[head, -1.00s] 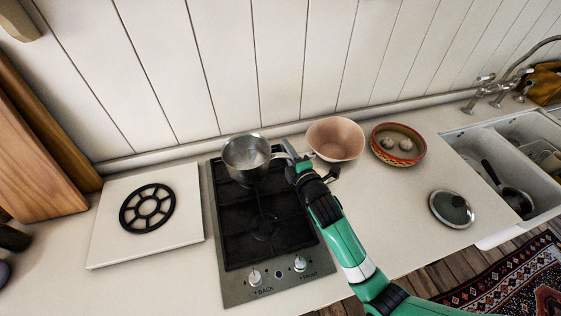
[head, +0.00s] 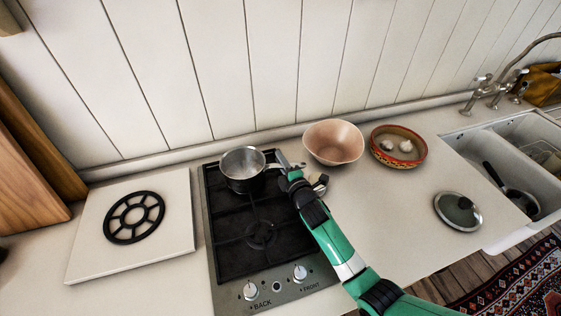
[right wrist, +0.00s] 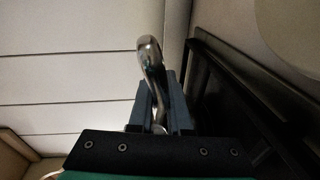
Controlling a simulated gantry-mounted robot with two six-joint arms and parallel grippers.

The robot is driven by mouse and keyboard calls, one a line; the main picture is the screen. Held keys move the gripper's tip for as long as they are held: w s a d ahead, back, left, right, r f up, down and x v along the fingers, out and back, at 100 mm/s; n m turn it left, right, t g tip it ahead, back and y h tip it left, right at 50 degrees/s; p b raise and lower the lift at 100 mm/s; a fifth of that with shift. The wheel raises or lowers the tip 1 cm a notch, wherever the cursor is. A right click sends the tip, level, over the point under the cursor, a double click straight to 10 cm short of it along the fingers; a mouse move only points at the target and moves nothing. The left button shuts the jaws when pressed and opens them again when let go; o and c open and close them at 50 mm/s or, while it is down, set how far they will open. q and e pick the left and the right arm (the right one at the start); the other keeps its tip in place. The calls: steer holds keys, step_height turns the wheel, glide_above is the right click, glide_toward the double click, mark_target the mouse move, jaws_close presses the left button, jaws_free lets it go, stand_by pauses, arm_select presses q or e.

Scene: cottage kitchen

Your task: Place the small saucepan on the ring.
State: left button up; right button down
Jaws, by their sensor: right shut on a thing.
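The small saucepan (head: 238,172), steel and empty, is upright at the back of the black hob (head: 222,240). It covers the back ring; I cannot tell whether its base touches the grate. Its handle points right. My right gripper (head: 284,163) is shut on this handle, just right of the pan. In the right wrist view the shiny handle (right wrist: 149,52) stands between the fingers of the gripper (right wrist: 158,95). The front ring (head: 261,234) is bare. My left gripper is not in view.
A pink bowl (head: 333,142) stands close to the right of my gripper. Beyond it are a patterned dish (head: 412,161) with garlic and a glass lid (head: 458,211). A white board (head: 90,250) with a black round trivet (head: 134,217) lies left of the hob.

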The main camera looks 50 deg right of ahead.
steer(key=shift+f, duration=0.15)
steer(key=c, duration=0.8)
jaws_free()
steer(key=shift+c, duration=0.2)
steer(key=shift+r, duration=0.25)
steer(key=shift+s+a+p, duration=0.15)
steer(key=shift+s+p, duration=0.15)
steer(key=shift+p, duration=0.05)
steer(key=p+v, duration=0.2)
steer(key=v, duration=0.9)
steer(key=shift+s+a+p, duration=0.15)
steer(key=shift+s+p, duration=0.05)
steer(key=shift+p, duration=0.2)
